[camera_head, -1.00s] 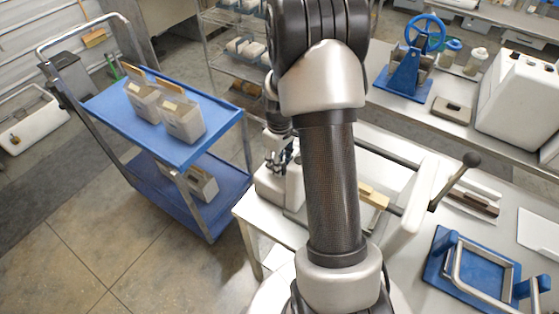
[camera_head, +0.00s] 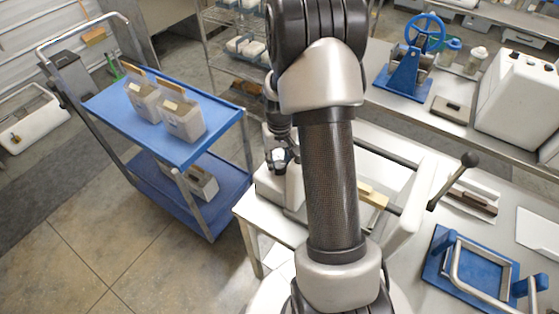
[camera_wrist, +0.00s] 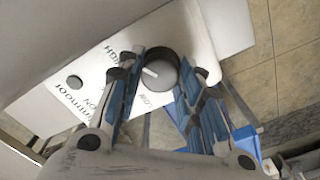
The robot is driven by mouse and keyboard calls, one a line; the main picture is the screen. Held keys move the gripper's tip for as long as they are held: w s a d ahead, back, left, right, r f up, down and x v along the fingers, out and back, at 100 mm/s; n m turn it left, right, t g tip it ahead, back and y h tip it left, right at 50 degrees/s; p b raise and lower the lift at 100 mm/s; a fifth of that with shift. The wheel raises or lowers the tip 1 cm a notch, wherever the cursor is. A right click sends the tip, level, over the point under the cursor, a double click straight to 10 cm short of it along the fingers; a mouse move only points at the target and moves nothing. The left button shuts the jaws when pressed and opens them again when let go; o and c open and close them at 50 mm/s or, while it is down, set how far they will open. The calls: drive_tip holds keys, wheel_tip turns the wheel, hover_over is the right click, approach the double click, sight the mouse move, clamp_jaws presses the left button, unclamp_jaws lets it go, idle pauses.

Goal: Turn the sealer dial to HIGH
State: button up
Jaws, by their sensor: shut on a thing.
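The sealer dial (camera_wrist: 161,66) is a dark round knob with a white pointer mark on a white panel (camera_wrist: 222,22). The panel's printing reads HIGH and LOW beside the dial, seen turned. The pointer faces the left of the picture, between the two words. My gripper (camera_wrist: 158,78) has its blue-padded fingers on either side of the dial, shut on it. In the head view my gripper (camera_head: 278,158) is at the white sealer housing (camera_head: 270,187), partly behind my arm. The dial itself cannot be made out there.
A blue cart (camera_head: 92,104) with several cartons stands left of the bench. A blue hand-wheel device (camera_head: 404,80) is on the back bench. A blue frame with a metal handle (camera_head: 455,270) lies at the right. Floor is open between cart and bench.

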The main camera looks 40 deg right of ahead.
sight(279, 164)
idle(0.4)
drive_tip(key=o, duration=1.1)
drive_tip(key=shift+c, duration=0.2)
wheel_tip(279, 164, up, 12)
